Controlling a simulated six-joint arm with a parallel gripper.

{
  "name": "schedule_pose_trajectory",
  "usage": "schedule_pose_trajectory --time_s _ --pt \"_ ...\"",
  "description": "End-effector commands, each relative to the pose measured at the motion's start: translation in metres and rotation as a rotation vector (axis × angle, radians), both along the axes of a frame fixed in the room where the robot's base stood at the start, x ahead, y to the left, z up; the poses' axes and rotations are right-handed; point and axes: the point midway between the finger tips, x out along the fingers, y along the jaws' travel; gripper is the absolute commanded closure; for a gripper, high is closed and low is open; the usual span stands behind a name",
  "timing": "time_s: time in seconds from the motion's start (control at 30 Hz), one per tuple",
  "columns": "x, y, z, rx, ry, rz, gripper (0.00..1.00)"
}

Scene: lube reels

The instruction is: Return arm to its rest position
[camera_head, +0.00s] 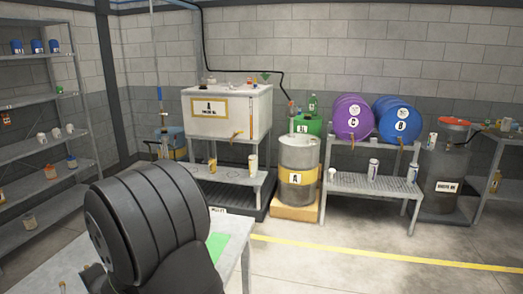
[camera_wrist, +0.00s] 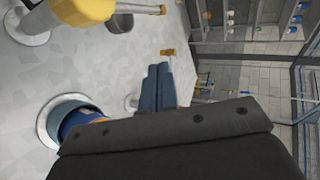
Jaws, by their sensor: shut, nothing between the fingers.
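My gripper (camera_wrist: 158,72) shows in the wrist view, with its blue-grey fingers together and nothing between them. Its dark body with screws fills the lower part of that view. The fingers point over a pale surface, apart from the things around them. In the head view a black ribbed part of my arm stands large at the lower left, and my gripper is hidden or out of that view.
A grey shelf (camera_head: 40,148) with small containers stands at the left. A white tank (camera_head: 228,125), a barrel marked A (camera_head: 299,165), a purple drum (camera_head: 352,118) and a blue drum (camera_head: 397,120) stand along the back wall. Open floor (camera_head: 330,262) lies at the front right.

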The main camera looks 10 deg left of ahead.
Motion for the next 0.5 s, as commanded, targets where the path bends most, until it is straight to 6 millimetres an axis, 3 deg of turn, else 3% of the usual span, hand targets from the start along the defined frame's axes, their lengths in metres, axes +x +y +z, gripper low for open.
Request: schedule_pose_trajectory --time_s 0.3,0.5 --pt "0.04 0.027 -0.026 -0.001 0.0 -0.001 1.0" --pt "0.063 0.044 -0.032 0.001 -0.001 0.0 1.0"
